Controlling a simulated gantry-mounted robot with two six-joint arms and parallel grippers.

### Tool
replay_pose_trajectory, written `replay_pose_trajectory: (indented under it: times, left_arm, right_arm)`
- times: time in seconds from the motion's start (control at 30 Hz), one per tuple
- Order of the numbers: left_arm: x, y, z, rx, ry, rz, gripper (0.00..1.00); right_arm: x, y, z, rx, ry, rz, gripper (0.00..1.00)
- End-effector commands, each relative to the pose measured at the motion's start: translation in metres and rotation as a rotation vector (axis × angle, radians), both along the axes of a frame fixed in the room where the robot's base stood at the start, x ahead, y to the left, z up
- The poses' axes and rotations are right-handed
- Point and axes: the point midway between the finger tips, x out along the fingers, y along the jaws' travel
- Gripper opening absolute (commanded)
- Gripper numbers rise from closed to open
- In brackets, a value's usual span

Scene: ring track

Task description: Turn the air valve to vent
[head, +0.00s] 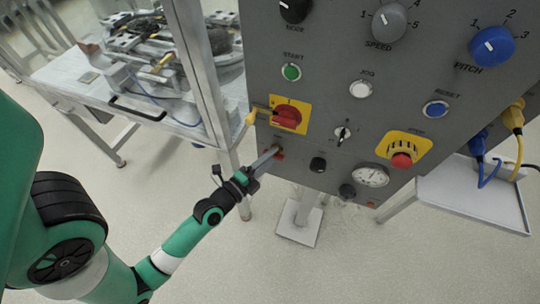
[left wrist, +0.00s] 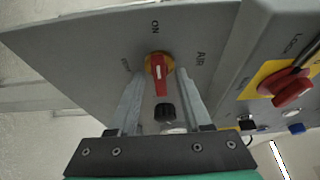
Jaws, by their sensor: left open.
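The air valve (left wrist: 158,68) is a small red handle with a white mark on a yellow base, on the grey panel. ON is printed above it in the left wrist view, AIR to its right and small lettering, apparently VENT, to its left. The handle lies roughly along the line to ON. In the head view the valve (head: 279,154) is partly hidden at the panel's lower left. My left gripper (head: 268,156) is open at the valve, its fingers (left wrist: 158,82) on either side of the handle. I cannot tell whether they touch it. My right gripper is not in view.
A black knob (head: 318,164), a gauge (head: 371,175) and a red emergency stop (head: 402,160) are to the right. A cluttered metal table (head: 70,75) stands left.

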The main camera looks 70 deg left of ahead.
Motion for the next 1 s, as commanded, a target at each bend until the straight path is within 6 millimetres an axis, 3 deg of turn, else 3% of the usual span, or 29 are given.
replay_pose_trajectory:
  times: [0.07, 0.33, 0.67, 1.0]
  left_arm:
    - [0.000, 0.000, 0.000, 0.000, 0.000, 0.000, 0.49]
    - [0.000, 0.000, 0.000, 0.000, 0.000, 0.000, 0.00]
    - [0.000, 0.000, -0.001, -0.006, -0.006, 0.000, 0.00]
    - [0.000, 0.000, -0.006, -0.087, -0.106, 0.000, 0.00]
  right_arm:
    - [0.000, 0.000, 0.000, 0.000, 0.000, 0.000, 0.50]
    - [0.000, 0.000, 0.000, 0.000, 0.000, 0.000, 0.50]
    - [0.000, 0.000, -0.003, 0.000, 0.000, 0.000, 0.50]
    - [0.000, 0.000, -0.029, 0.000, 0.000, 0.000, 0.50]
